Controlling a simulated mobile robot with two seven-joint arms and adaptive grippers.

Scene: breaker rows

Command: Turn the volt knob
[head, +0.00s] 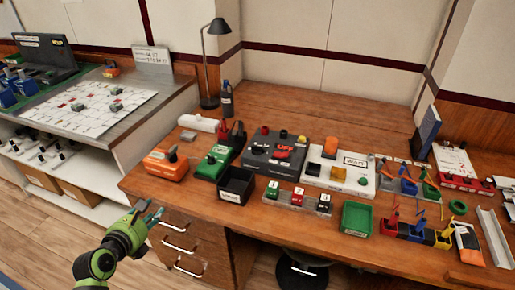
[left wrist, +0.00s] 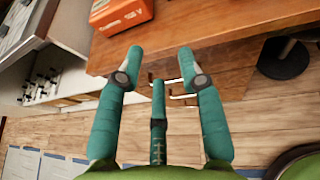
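I cannot read which knob is marked volt. An orange box (head: 165,165) with a dark knob (head: 172,153) on top sits at the table's front left. Its side also shows in the left wrist view (left wrist: 122,12), at the top. A green box (head: 212,162) with a dark knob stands to its right. A dark grey panel (head: 262,163) with red, black and yellow caps is further right. My left gripper (head: 152,212) is in front of the table's left edge, apart from the orange box. In the left wrist view its teal fingers (left wrist: 160,60) are spread and empty. My right gripper is not in view.
A black bin (head: 236,184) and a row of small breakers (head: 297,198) stand near the front edge. A green tray (head: 357,219) is right of them. Drawers with metal handles (head: 180,226) lie below the left table edge. The wooden table (head: 300,108) is clear at the back.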

